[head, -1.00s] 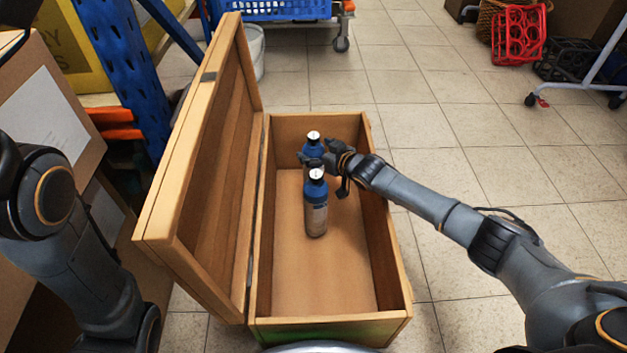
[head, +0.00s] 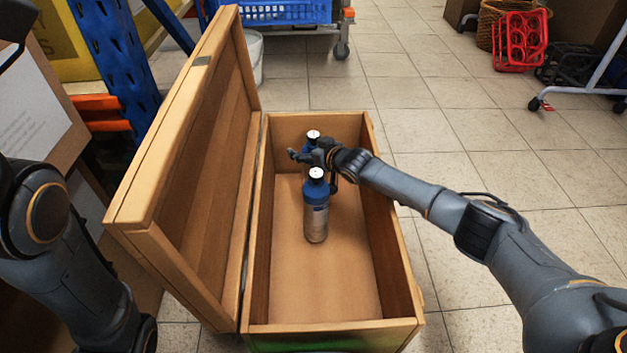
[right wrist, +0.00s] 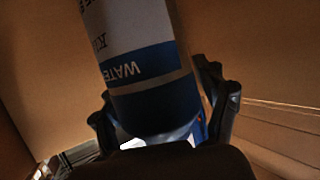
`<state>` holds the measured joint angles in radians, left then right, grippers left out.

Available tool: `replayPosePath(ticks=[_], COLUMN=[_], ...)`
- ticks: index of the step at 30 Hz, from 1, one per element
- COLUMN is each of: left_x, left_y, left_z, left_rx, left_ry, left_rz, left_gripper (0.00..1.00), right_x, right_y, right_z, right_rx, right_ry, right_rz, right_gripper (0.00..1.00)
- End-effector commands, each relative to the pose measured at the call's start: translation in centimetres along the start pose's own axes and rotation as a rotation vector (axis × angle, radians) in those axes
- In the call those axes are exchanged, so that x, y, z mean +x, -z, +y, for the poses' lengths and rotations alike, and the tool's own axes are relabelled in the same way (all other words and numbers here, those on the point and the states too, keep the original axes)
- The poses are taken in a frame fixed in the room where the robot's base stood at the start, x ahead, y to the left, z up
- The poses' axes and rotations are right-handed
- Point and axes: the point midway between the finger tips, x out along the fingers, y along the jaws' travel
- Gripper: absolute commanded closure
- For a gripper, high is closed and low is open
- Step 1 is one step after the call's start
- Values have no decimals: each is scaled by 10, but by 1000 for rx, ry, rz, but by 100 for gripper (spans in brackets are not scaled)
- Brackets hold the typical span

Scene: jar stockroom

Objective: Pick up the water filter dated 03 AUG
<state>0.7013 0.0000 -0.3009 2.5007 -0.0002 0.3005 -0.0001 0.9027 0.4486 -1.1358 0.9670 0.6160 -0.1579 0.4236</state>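Two blue-and-grey water filters with white-topped caps stand upright in the open wooden chest (head: 340,285). The front filter (head: 316,215) shows nearly whole; the back filter (head: 308,148) is mostly hidden behind my right gripper (head: 308,157). In the right wrist view, a filter (right wrist: 140,45) with a white label and a blue band reading "WATE", upside down, lies between the fingers of that gripper (right wrist: 165,115). The fingers stand apart on either side of it; a gap shows at the right finger. No date is readable. My left gripper is out of view.
The raised lid (head: 190,180) stands along the chest's left side. The chest's right wall (head: 393,240) lies below my right forearm. A blue shelf post (head: 110,60) and a cardboard box (head: 40,110) are at left.

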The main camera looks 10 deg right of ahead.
Motion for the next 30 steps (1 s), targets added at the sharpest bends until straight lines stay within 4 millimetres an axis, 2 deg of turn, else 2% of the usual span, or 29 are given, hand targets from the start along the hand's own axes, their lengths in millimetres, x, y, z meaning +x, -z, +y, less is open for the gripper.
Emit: replayPosePath(ticks=[1, 2, 9, 30], left_x=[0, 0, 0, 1], left_y=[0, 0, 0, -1], left_z=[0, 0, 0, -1], left_rx=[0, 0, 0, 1], left_ry=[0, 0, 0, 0], left_rz=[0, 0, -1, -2], left_gripper=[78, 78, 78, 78], right_x=[0, 0, 0, -1], right_y=[0, 0, 0, 4], right_z=[0, 0, 0, 0], right_rx=[0, 0, 0, 0], right_ry=[0, 0, 0, 1], right_rz=[0, 0, 0, 5], right_gripper=[43, 49, 98, 100])
